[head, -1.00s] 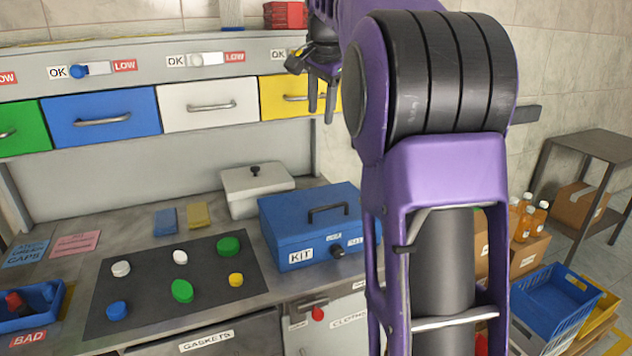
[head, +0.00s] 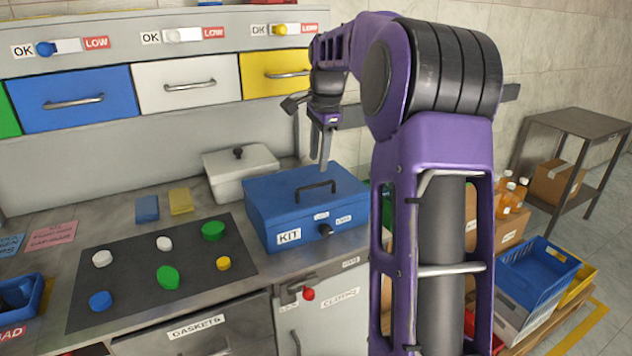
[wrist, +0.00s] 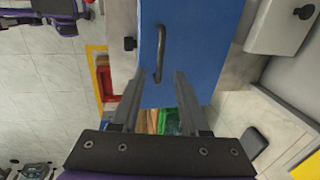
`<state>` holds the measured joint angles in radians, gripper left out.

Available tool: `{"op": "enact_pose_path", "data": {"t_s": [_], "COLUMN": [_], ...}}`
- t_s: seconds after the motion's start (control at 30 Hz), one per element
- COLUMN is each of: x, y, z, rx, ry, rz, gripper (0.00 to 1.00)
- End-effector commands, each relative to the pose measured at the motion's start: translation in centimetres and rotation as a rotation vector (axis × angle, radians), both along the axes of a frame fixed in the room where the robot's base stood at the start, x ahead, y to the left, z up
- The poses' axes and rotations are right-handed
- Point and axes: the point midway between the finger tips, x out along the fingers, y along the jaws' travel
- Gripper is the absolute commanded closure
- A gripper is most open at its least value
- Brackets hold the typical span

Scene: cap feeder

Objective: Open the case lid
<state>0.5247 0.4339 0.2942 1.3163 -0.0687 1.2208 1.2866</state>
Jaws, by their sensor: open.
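The case is a blue box labelled KIT (head: 268,222) on the bench, its lid (head: 280,190) shut. A dark handle (head: 316,188) stands on top of the lid, and a dark round knob (head: 326,231) sits on the front face. My gripper (head: 326,160) is open and empty above the back right part of the lid, fingers pointing down. In the wrist view the blue lid (wrist: 195,45) lies beyond the open fingers (wrist: 155,95). The handle (wrist: 160,52) shows there ahead of the fingertips, apart from them.
A pale lidded box (head: 240,170) stands behind the case on the left. A dark mat (head: 130,265) with several coloured caps lies to the left. Drawers (head: 180,85) and a wall are behind. Crates (head: 530,280) and a table (head: 580,125) stand to the right.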

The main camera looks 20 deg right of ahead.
Motion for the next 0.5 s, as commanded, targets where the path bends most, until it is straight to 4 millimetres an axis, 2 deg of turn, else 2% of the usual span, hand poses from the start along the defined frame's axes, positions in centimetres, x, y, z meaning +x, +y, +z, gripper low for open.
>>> {"op": "enact_pose_path", "data": {"t_s": [0.03, 0.2, 0.33, 0.5], "x": [0.2, 0.8, 1.1, 1.3], "y": [0.0, 0.0, 0.1, 0.1], "z": [-1.4, -4.3, -5.7, -6.4], "rx": [0.003, 0.001, 0.001, 0.0], "ry": [0.003, 0.002, 0.0, 0.0], "rz": [0.0, 0.0, 0.0, 0.0], "gripper": [0.55, 0.55, 0.55, 0.55]}}
